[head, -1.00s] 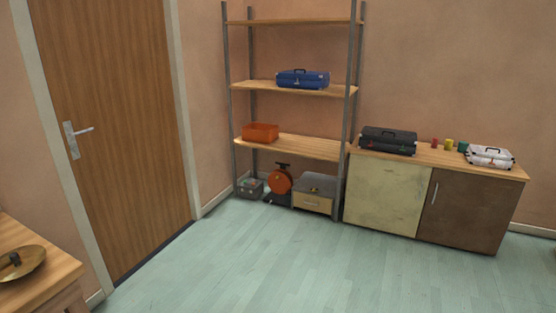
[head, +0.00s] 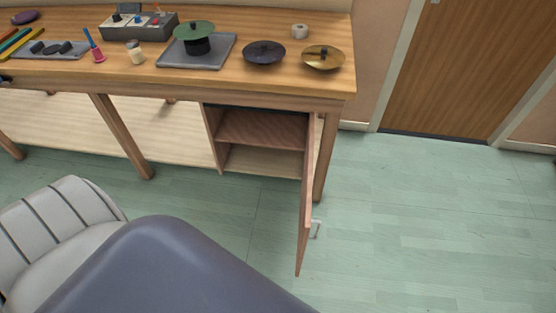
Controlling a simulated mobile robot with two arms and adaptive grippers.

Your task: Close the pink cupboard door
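The cupboard (head: 232,163) stands under the workbench, near its right end. Its door (head: 307,205) hangs open, swung out towards me and seen nearly edge-on, with a reddish-brown to pinkish wood tone. A light handle (head: 316,228) sits on the right face of the door, near its free end. The open cupboard shows a shelf (head: 262,129) and no objects inside. Neither of my grippers shows in the head view.
The wooden workbench (head: 225,85) carries a green-topped object (head: 194,36), cymbals (head: 323,57) and a grey box (head: 138,26). A pale slatted seat (head: 60,215) and a large grey-blue rounded shape (head: 170,270) fill the lower left. Floor right of the cupboard door is clear.

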